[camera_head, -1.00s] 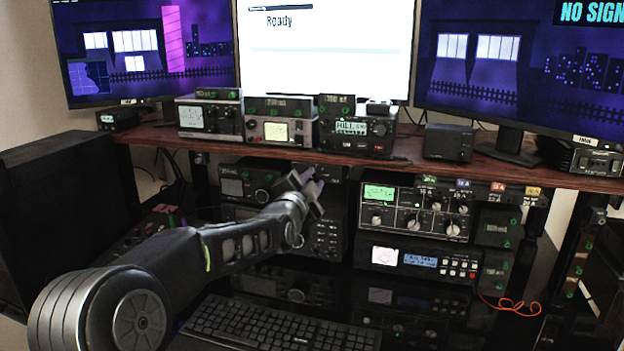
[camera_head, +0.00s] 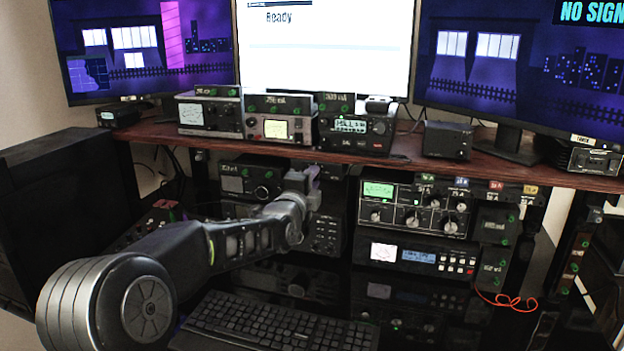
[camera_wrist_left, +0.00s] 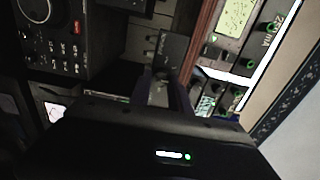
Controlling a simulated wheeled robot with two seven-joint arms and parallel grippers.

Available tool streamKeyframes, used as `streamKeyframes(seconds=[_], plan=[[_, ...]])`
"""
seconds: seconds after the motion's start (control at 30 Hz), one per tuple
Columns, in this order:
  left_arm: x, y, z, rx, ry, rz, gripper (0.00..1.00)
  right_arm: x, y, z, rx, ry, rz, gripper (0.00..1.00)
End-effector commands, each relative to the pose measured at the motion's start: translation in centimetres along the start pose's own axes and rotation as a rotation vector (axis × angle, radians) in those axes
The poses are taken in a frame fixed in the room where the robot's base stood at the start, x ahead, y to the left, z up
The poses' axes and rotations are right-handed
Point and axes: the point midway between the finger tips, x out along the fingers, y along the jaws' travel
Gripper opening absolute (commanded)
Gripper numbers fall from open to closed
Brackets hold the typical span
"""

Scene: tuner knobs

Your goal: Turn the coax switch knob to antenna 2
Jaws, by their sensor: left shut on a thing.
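My left gripper (camera_head: 313,172) reaches in just under the front edge of the wooden shelf. In the left wrist view its fingers (camera_wrist_left: 160,94) are closed around a small dark knob (camera_wrist_left: 162,72) on the face of a dark box, the coax switch (camera_wrist_left: 172,48). The fingers cover most of the knob, so its pointer and the antenna marks cannot be read. In the head view the gripper hides the knob. My right gripper is in neither view.
The wooden shelf (camera_head: 400,160) carries several small radios and meters close above my gripper. A tuner with knobs (camera_head: 415,205) stands to the right and a black radio (camera_head: 250,178) to the left. A keyboard (camera_head: 275,333) lies on the glossy desk below.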

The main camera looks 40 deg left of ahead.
Motion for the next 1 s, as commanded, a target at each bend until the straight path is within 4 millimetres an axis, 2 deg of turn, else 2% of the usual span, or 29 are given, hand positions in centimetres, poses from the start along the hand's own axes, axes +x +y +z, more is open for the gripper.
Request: streamKeyframes(seconds=[0.33,0.37,0.6,0.87,1.0], plan=[[0.0,0.17,-0.08,0.003,0.002,0.003,0.0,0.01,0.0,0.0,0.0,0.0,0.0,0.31],[0.0,0.17,-0.08,0.003,0.002,0.003,0.25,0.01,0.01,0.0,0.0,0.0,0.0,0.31],[0.0,0.1,-0.05,0.002,0.001,0.002,0.45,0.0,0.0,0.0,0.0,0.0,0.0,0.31],[-0.05,0.03,-0.02,0.002,0.0,0.001,0.45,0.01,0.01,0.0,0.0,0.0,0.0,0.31],[-0.81,-0.03,0.02,0.001,0.0,0.0,0.45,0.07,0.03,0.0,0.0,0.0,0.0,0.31]])
